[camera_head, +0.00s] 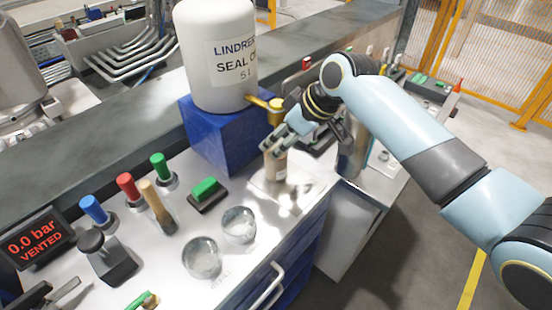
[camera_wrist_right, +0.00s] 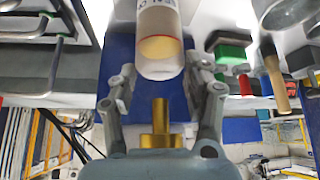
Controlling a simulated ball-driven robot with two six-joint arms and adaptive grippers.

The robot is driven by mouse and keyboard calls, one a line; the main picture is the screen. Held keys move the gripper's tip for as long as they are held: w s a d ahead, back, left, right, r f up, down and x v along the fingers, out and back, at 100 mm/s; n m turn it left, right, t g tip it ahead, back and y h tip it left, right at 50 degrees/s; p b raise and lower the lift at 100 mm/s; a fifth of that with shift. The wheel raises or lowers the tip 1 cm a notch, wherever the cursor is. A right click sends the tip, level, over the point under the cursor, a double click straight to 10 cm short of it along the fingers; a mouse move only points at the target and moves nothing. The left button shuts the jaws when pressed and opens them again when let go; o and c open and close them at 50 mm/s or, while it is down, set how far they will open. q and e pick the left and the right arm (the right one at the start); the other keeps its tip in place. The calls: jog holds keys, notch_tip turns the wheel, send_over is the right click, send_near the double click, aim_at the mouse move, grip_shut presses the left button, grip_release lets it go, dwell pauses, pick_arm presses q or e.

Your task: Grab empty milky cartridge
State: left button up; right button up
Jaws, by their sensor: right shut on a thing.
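A small milky cylindrical cartridge (camera_head: 276,168) is at the right end of the white worktop, below the tap of the big white container. My right gripper (camera_head: 274,146) is shut on its upper part from above. In the right wrist view the cartridge (camera_wrist_right: 160,22) shows between the two fingers of the right gripper (camera_wrist_right: 161,78), with a pale yellowish tone near its end and a red band. I cannot tell whether its base touches the worktop. My left gripper is not in view.
The white container (camera_head: 218,50) stands on a blue block (camera_head: 220,135), its brass tap (camera_head: 265,103) close to my gripper. Two glass bowls (camera_head: 239,224) (camera_head: 202,257), a green pad (camera_head: 205,188), coloured handles (camera_head: 127,186) and a display (camera_head: 38,237) occupy the worktop (camera_head: 180,225).

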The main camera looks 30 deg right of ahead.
grip_shut()
jog(key=shift+r, duration=0.15)
